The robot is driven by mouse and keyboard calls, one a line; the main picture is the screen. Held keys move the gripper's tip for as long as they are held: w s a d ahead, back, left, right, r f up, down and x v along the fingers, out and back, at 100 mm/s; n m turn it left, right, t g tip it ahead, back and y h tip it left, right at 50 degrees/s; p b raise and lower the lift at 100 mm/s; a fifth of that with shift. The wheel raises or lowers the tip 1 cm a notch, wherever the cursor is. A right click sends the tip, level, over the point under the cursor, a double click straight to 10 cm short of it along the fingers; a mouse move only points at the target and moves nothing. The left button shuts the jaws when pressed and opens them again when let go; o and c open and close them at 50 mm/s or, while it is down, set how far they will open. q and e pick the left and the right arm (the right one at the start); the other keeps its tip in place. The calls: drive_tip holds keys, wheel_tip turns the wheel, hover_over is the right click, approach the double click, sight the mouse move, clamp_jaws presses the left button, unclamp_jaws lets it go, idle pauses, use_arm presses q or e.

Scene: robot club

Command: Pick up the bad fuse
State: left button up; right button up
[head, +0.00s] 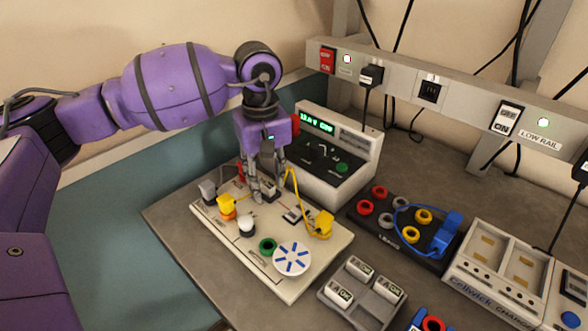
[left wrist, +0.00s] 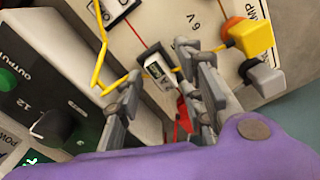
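A small white block with dark ends and lettering, likely the fuse (left wrist: 158,71), sits on the cream circuit board (head: 278,278) in the left wrist view. Its lettering is too small to read fully, so I cannot tell if it is marked bad. In the head view the fingers mostly hide it. My left gripper (head: 268,188) points down over the board. In the left wrist view its fingers (left wrist: 162,66) stand apart on either side of the block, with gaps showing; I see no grip on it. My right gripper is in neither view.
A power supply (head: 345,177) stands close behind the gripper. A yellow lead (head: 293,190) loops beside the fingers. A grey tray (head: 336,308) holds fuses marked OK. A leads rack (head: 372,231) and charger (head: 478,283) stand right. The teal mat at left is clear.

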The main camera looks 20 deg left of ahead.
use_arm(q)
drive_tip(key=shift+f, duration=0.15)
clamp_jaws()
idle(0.4)
